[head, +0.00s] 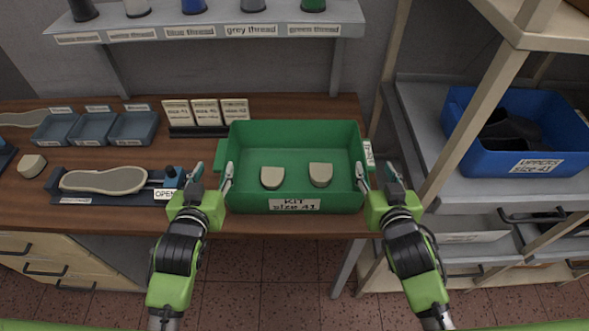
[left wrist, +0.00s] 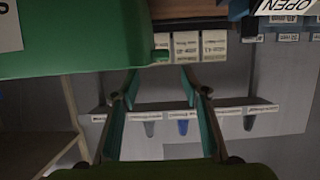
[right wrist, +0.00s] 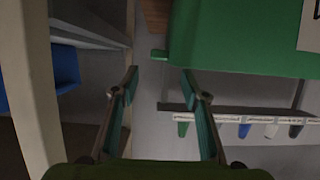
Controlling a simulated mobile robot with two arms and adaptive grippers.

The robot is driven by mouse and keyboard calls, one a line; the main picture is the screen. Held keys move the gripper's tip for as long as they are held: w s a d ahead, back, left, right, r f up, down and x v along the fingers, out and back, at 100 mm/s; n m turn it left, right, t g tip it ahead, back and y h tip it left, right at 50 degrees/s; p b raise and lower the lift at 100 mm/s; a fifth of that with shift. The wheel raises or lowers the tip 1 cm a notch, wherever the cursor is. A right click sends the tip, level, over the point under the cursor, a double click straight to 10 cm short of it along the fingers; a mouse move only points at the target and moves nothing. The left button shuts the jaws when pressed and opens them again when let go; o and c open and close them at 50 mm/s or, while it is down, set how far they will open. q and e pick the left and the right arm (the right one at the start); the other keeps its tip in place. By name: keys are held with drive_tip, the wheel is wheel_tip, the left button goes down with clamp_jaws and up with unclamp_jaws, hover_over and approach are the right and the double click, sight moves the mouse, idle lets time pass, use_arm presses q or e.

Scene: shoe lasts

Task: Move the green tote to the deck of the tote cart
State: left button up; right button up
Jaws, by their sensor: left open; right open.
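The green tote (head: 300,140) stands on the wooden bench and bears a label reading KIT size 41. Two beige pieces (head: 272,178) lie inside it. My left gripper (head: 210,178) is open at the tote's left side, and my right gripper (head: 376,178) is open at its right side. The tote's green wall also shows in the left wrist view (left wrist: 75,40) and in the right wrist view (right wrist: 240,40). Nothing shows between the fingers in either wrist view. I cannot make out the tote cart in these frames.
A shelving rack (head: 420,120) with a blue bin (head: 520,130) stands at the right. A thread shelf (head: 210,30) hangs above. Floor (head: 270,265) shows in front.

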sight(222, 152)
use_arm(q)
drive_tip(key=x, duration=0.9)
use_arm(e)
drive_tip(key=x, duration=0.9)
use_arm(q)
clamp_jaws()
use_arm(e)
clamp_jaws()
use_arm(q)
drive_tip(key=shift+r, duration=0.15)
use_arm(e)
drive_tip(key=shift+r, duration=0.1)
